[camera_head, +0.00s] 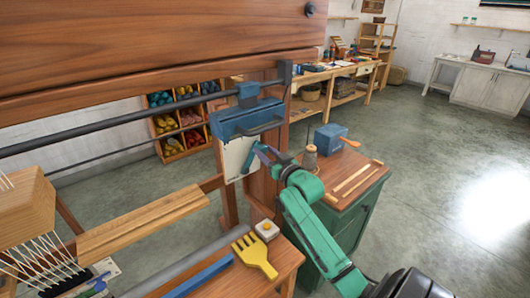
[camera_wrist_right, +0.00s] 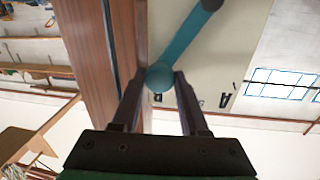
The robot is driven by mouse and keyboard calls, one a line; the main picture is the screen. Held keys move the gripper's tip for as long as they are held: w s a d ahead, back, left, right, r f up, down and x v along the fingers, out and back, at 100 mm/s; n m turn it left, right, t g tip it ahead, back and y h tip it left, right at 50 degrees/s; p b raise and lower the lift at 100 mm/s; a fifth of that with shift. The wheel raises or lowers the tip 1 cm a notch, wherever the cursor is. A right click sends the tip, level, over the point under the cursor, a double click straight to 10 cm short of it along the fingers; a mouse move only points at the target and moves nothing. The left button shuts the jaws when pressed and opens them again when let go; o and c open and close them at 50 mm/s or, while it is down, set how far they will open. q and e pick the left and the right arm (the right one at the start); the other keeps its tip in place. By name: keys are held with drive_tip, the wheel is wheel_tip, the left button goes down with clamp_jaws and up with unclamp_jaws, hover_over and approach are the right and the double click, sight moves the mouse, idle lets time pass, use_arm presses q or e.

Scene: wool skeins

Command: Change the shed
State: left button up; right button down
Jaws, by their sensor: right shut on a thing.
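A blue mechanism box (camera_head: 245,118) is mounted on the loom's wooden frame, with a pale plate (camera_head: 234,160) below it. A teal lever (camera_head: 250,157) stands in front of the plate. In the right wrist view the lever (camera_wrist_right: 186,40) runs up to the right and ends in a round blue knob (camera_wrist_right: 165,76). My right gripper (camera_head: 268,157) is at the lever's end. In the wrist view its two fingers (camera_wrist_right: 162,88) are shut on the knob, one on each side. Dark letters on the plate are partly hidden. My left gripper is not in view.
A loom beam (camera_head: 150,50) crosses the top left. A yellow comb (camera_head: 254,254) and a small white-topped block (camera_head: 267,229) lie on the wooden bench. A green cabinet (camera_head: 355,212) with a jar (camera_head: 310,158) and blue box (camera_head: 330,138) stands close by my right arm. Open floor lies at right.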

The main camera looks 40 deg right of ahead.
sight(249, 157)
drive_tip(key=shift+a, duration=0.1)
idle(0.9)
drive_tip(key=a+n, duration=0.2)
drive_tip(key=a+r+n, duration=0.1)
drive_tip(key=a+n, duration=0.1)
drive_tip(key=n, duration=0.1)
drive_tip(key=shift+t, duration=0.3)
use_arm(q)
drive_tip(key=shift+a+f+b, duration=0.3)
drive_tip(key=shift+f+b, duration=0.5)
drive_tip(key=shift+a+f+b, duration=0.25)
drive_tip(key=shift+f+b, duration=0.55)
use_arm(e)
drive_tip(key=shift+w+a+f+n+t+y, duration=0.1)
drive_tip(key=shift+a+f+n+t+y, duration=0.1)
drive_tip(key=shift+a+n, duration=0.95)
drive_tip(key=shift+s+a+f+n+t+y, duration=0.1)
drive_tip(key=shift+a+f+n+y, duration=0.1)
drive_tip(key=shift+a+n, duration=0.9)
drive_tip(key=shift+w+a+f+n+t+y, duration=0.15)
drive_tip(key=shift+a+n, duration=0.45)
drive_tip(key=shift+n, duration=1.05)
drive_tip(key=shift+c, duration=2.2)
unclamp_jaws()
drive_tip(key=shift+f, duration=0.15)
